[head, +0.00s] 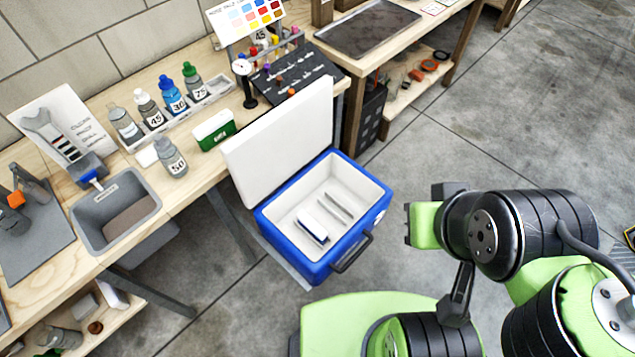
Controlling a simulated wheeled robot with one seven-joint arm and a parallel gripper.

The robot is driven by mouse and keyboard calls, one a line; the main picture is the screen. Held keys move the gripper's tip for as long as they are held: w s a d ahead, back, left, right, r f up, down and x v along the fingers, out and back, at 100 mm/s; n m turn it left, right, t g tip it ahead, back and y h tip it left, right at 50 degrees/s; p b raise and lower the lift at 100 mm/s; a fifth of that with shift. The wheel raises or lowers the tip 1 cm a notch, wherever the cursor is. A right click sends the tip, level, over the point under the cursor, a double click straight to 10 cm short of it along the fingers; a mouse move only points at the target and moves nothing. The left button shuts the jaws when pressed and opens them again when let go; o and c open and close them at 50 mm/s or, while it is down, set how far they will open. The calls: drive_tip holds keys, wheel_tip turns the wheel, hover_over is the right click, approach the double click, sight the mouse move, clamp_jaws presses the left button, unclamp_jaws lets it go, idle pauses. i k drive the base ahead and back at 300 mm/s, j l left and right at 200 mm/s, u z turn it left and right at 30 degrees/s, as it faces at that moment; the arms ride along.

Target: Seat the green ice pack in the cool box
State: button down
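The green ice pack (214,130) has a white top and a green front. It lies on the wooden bench, left of the cool box's raised lid. The cool box (292,262) is blue with a white inside and stands open below the bench's right end. A white pack with a blue edge (312,227) sits inside it, beside narrow slots in the floor. My arm is at the right, apart from the box and the ice pack. A dark part that appears to be my gripper (457,308) hangs below the wrist; its fingers cannot be made out.
The lid (280,140) stands up between box and bench. A grey bin (148,208) is to the left. A black tool board (290,78) lies behind the lid.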

sight(344, 198)
drive_tip(key=j+u, duration=0.4)
drive_tip(key=i+j+u, duration=0.2)
drive_tip(key=j+u, duration=0.2)
drive_tip(key=i+j+u, duration=0.15)
drive_tip(key=j+u, duration=0.25)
drive_tip(key=i+u, duration=0.35)
drive_tip(key=i+l+u, duration=0.1)
drive_tip(key=i+u, duration=0.25)
drive_tip(key=k, duration=0.1)
